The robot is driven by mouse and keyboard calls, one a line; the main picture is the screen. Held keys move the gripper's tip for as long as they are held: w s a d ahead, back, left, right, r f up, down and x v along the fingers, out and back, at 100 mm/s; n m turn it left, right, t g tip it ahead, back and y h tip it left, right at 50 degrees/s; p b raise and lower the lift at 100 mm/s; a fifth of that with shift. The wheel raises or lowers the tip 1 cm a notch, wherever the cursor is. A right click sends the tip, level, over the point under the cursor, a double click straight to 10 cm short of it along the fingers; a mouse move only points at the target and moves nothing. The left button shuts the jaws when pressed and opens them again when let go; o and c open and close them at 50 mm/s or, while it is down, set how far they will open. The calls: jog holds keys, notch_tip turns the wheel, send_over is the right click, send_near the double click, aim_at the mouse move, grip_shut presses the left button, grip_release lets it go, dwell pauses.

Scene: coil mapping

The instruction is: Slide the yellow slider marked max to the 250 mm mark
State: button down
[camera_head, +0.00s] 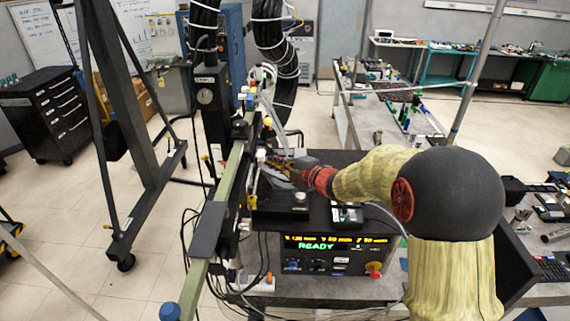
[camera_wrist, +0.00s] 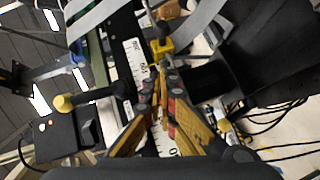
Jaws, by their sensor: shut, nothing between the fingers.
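A small yellow block (camera_wrist: 162,47), which looks like a slider, sits beside the white ruler strip (camera_wrist: 135,52) in the wrist view. Its marking is not readable, so I cannot tell whether it says max. Ruler figures are visible but only partly legible. My gripper (camera_wrist: 162,80) is shut and empty, with its yellow-and-dark fingertips over the ruler just below the yellow block. I cannot tell whether they touch it. In the head view my gripper (camera_head: 283,173) is beside the green rail, above the black machine top, and the slider is too small to make out surely.
A green rail (camera_head: 232,165) runs along the machine. A black handle with a yellow knob (camera_wrist: 63,104) sticks out left of the ruler. A control box (camera_head: 335,262) reads READY below my arm. Black corrugated hoses (camera_head: 270,30) hang behind. Loose cables lie around the machine.

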aim_at(268, 155)
jog(key=shift+w+d+f+p, duration=0.1)
jog(key=shift+w+f, duration=0.1)
jog(key=shift+w, duration=0.35)
jog(key=shift+w+d+f+p, duration=0.1)
jog(key=shift+w+f+p, duration=0.05)
jog(key=shift+w, duration=0.45)
jog(key=shift+w+d+f+p, duration=0.1)
jog(key=shift+w+f, duration=0.1)
jog(key=shift+w, duration=0.35)
jog(key=w, duration=0.5)
jog(key=shift+w, duration=0.35)
jog(key=shift+r, duration=0.1)
jog(key=shift+d, duration=0.1)
jog(key=shift+s, duration=0.1)
